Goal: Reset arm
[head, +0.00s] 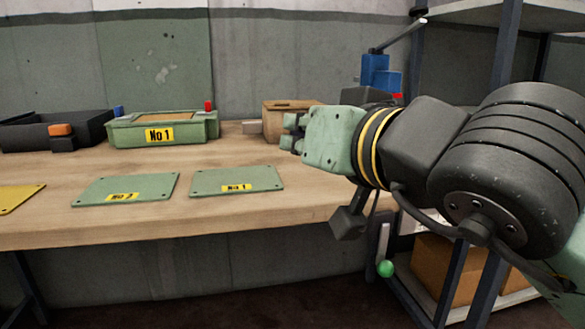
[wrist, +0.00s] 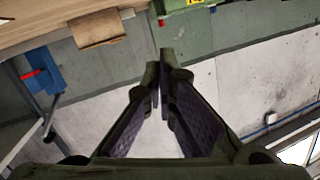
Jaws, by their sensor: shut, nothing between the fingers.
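My gripper (head: 291,133) is at the end of my arm, which reaches in from the right of the head view. It is above the right part of the wooden workbench (head: 300,210), pointing toward the back left. In the wrist view my gripper (wrist: 160,72) shows its two dark fingers with the tips together and nothing between them. The wrist view is tilted and shows mostly wall beyond the fingers.
A green No 1 box (head: 190,132) and a black bin (head: 90,128) stand at the back left. Flat green plates (head: 240,177) lie in front. A wooden box (head: 285,108) and blue vise (head: 376,75) are near my gripper. A metal shelf (head: 508,50) stands right.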

